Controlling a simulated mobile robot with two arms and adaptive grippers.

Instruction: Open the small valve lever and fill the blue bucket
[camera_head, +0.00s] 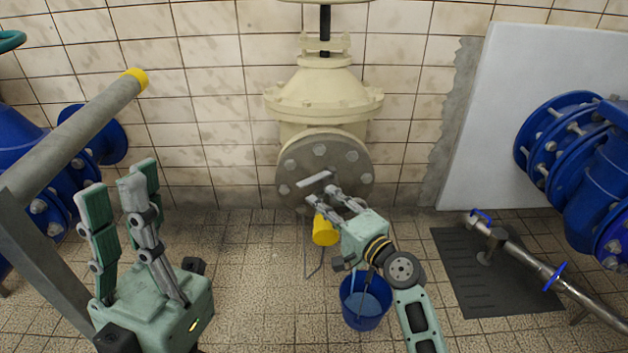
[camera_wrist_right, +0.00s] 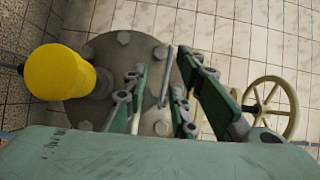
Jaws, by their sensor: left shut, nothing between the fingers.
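A small grey lever (camera_head: 315,179) sits on the front of the round grey flange (camera_head: 350,158). In the right wrist view the lever (camera_wrist_right: 167,78) shows edge-on between my right gripper's fingers, which stand apart. My right gripper (camera_head: 328,197) is open just in front of and below the lever; I cannot tell whether it touches. The blue bucket (camera_head: 350,312) stands on the floor below, partly hidden by my right arm. My left gripper (camera_head: 118,187) is shut and empty, raised at the left, away from the lever and bucket.
A yellow-capped pipe end (camera_head: 325,230) is beside my right gripper, also in the wrist view (camera_wrist_right: 58,72). Another yellow-tipped grey bar (camera_head: 95,115) rises near my left gripper. Blue pipes (camera_head: 590,160) and a low pipe with blue handles (camera_head: 525,258) stand right.

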